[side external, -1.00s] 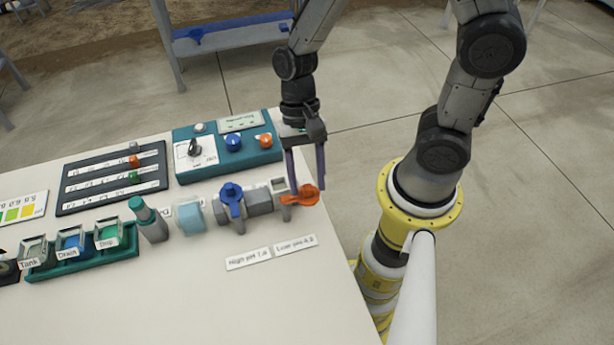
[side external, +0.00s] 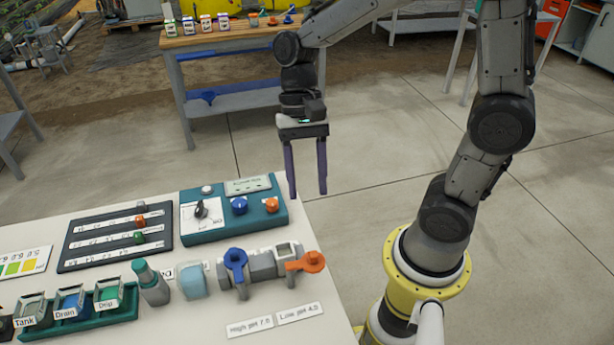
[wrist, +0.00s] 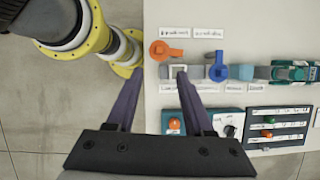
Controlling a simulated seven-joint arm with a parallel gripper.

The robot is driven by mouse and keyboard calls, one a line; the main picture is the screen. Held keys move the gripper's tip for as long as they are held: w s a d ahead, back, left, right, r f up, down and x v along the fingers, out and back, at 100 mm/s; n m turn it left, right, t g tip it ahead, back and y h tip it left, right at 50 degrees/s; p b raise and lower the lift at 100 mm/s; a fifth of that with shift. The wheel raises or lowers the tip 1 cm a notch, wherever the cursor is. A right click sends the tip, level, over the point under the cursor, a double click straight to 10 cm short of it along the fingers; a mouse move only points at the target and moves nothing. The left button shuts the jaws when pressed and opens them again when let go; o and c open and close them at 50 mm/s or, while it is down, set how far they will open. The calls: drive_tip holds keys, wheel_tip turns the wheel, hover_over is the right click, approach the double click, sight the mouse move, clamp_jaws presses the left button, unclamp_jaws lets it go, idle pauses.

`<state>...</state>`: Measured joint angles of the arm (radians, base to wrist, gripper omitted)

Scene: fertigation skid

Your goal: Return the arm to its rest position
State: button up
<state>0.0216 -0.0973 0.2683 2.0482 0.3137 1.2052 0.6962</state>
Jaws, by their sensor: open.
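My gripper (side external: 307,194) is open and empty, with its two purple fingers pointing down and apart. In the side external view it hangs above the right end of the work table (side external: 290,316), near the teal control box. In the wrist view my gripper (wrist: 154,72) shows its fingers spread, with the floor and the table's edge beneath them. The orange valve handle (side external: 306,262) sits below and is not touched; it also shows in the wrist view (wrist: 166,51). My arm is bent, raised above its yellow base ring.
The teal control box (side external: 222,226) with knobs, a blue-handled valve (side external: 236,262), a teal-capped bottle (side external: 150,284) and a teal rack (side external: 84,318) of labelled cups stand on the table. A wooden-topped bench (side external: 220,38) with bottles stands behind. Open floor lies right of the table.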

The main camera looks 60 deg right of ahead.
drive_tip(key=shift+w+d+r, duration=0.1)
drive_tip(key=shift+r, duration=0.2)
drive_tip(key=s+d+r+n+t+h, duration=0.3)
drive_tip(key=s+d+r+n+t, duration=0.2)
drive_tip(key=n, duration=0.5)
drive_tip(key=s+r+t, duration=0.1)
drive_tip(key=s+t, duration=0.1)
drive_tip(key=t, duration=0.1)
drive_tip(key=shift+s+d, duration=0.2)
drive_tip(key=shift+d, duration=0.15)
